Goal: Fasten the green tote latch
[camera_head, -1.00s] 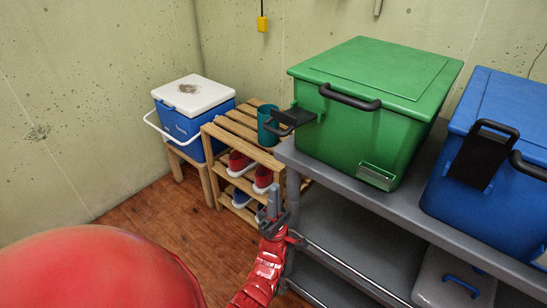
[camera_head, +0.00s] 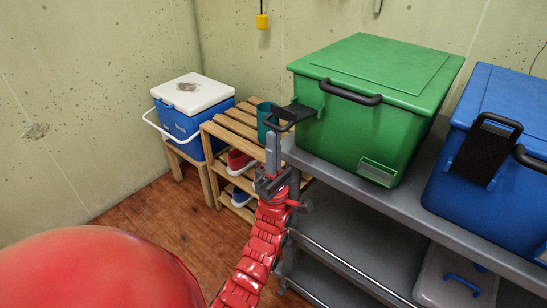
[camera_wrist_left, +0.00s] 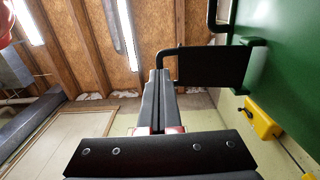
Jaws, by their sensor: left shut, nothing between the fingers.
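The green tote (camera_head: 370,130) stands on the grey cart with its lid down. Its black latch (camera_head: 292,112) sticks out from the tote's left side, swung away from the wall, with a loop handle at its outer end. My left gripper (camera_head: 272,140) is shut and empty, pointing up just below and in front of the latch's outer end. In the left wrist view the shut fingers (camera_wrist_left: 160,85) stand beside the latch plate (camera_wrist_left: 215,66) and its loop; I cannot tell whether they touch. The tote wall (camera_wrist_left: 285,60) is at the right. My right gripper is not in view.
A wooden rack (camera_head: 235,130) with shoes and a teal cup (camera_head: 264,118) stands behind the gripper. A blue cooler (camera_head: 185,122) is further left.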

